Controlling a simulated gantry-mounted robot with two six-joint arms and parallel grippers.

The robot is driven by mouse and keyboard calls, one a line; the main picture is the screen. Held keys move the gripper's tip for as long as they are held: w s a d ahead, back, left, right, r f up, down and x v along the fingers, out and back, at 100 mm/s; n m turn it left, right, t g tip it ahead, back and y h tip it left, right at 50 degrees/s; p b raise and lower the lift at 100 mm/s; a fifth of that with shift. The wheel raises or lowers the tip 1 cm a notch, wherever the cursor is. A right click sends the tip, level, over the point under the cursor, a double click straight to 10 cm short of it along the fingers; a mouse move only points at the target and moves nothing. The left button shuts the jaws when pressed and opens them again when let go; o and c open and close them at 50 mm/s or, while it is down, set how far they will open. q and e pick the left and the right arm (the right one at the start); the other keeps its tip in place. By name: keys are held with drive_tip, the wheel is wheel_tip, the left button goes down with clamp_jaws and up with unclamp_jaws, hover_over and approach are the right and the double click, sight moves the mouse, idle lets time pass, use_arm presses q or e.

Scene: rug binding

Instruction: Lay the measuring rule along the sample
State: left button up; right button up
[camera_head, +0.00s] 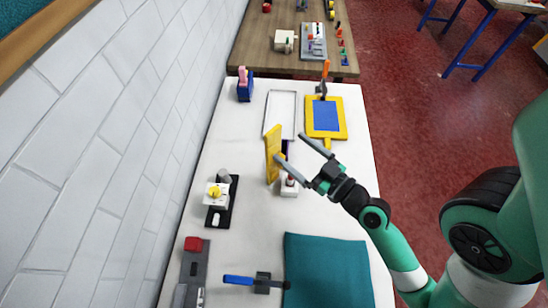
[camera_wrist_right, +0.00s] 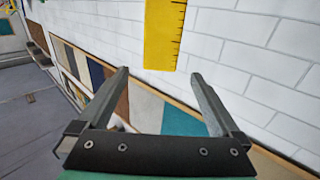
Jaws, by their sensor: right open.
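The yellow measuring rule (camera_head: 273,150) stands upright near the middle of the white table in the head view. In the right wrist view the rule (camera_wrist_right: 165,35), with dark tick marks, shows ahead of my fingers, between their lines. My right gripper (camera_head: 289,147) is open and empty beside the rule; one fingertip overlaps it in the head view, and I cannot tell whether they touch. The fingers also show spread in the right wrist view (camera_wrist_right: 160,75). A teal cloth piece (camera_head: 325,270), possibly the sample, lies flat at the near right. My left gripper is out of view.
A white tray (camera_head: 269,113) and a yellow-framed blue board (camera_head: 326,116) lie beyond. A black holder (camera_head: 220,200) and blue-handled tool (camera_head: 240,280) are on the table. A tiled wall (camera_head: 100,140) borders the left.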

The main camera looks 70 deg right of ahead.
sight(275, 135)
drive_tip(key=p+x, duration=0.3)
drive_tip(key=x, duration=0.1)
drive_tip(key=shift+w+d+r, duration=0.15)
drive_tip(key=shift+w+r, duration=0.05)
drive_tip(key=shift+w, duration=0.15)
drive_tip(key=shift+w+d+f, duration=0.1)
drive_tip(key=shift+w+f, duration=0.05)
drive_tip(key=shift+w, duration=0.1)
drive_tip(key=shift+f, duration=0.1)
clamp_jaws()
